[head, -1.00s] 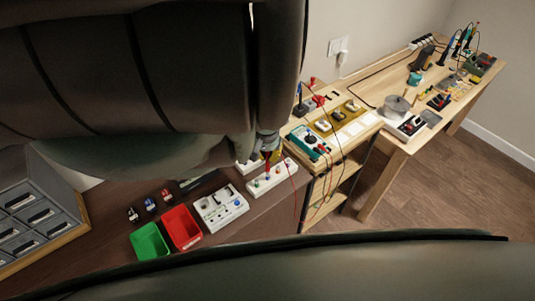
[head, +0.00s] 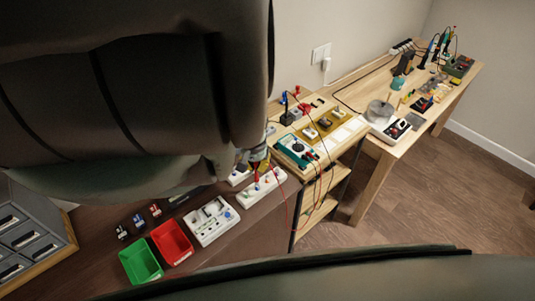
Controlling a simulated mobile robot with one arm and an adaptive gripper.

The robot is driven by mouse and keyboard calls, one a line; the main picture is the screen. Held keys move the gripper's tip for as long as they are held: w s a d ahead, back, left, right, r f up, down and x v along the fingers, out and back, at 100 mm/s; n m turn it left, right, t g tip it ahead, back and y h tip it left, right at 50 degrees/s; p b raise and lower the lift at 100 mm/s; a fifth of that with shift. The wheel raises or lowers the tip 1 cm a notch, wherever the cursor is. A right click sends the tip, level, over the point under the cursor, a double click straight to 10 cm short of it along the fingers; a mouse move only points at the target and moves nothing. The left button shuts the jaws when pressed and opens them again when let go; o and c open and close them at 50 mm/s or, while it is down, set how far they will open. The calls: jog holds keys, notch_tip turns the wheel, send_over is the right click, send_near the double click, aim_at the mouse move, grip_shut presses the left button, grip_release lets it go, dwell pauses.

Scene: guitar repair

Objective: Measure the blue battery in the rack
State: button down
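The white rack (head: 249,198) stands near the right end of the dark bench, with small coloured battery tops along it. A blue one (head: 257,187) appears near its middle, just under the probe tip; it is too small to be sure. My gripper (head: 257,164) is above the rack, largely hidden behind my arm. It seems shut on a red probe (head: 257,174) that points down at the rack. I cannot tell whether the tip touches a battery. The teal multimeter (head: 291,158) lies on the wooden shelf unit to the right, with red and dark leads.
A white tray (head: 203,237), a red bin (head: 171,243) and a green bin (head: 140,261) stand left of the rack. Small parts (head: 138,221) lie behind them. Loose leads hang before the shelf unit (head: 318,210). Floor at right is clear.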

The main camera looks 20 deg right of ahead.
notch_tip(320, 180, up, 6)
jog(key=p, duration=0.5)
jog(key=shift+r, duration=0.1)
